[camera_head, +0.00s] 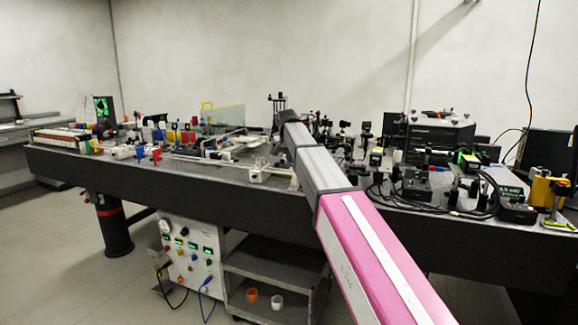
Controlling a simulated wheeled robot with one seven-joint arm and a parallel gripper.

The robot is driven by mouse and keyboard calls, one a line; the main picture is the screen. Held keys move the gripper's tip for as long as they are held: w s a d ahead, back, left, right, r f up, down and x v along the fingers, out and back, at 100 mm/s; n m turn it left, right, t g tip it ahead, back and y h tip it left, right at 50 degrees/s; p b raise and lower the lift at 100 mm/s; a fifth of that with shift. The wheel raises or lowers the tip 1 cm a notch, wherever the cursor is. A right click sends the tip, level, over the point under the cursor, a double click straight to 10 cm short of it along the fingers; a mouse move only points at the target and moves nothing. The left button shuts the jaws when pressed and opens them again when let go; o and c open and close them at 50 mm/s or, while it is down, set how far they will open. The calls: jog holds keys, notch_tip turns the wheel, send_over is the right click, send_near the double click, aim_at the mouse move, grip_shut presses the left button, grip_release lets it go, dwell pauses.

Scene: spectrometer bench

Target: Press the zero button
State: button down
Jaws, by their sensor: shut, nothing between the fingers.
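I cannot make out a button marked zero; any such label is too small to read. A black box with a lit green readout (511,191) stands near the front edge of the bench at the right. Another dark control box (416,188) with small knobs or buttons lies left of it, among black cables. My arm reaches from the bottom right up over the bench's front edge, and its far visible end is a dark joint above the middle of the bench. My gripper cannot be seen; it is out of sight beyond or behind the arm.
The dark optical bench (200,180) is crowded with mounts and posts. Below are a white panel unit (190,255) and a grey cart (262,268). Floor at left is clear.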

jog(key=v, duration=1.1)
jog(key=shift+w, duration=0.25)
jog(key=shift+r, duration=0.15)
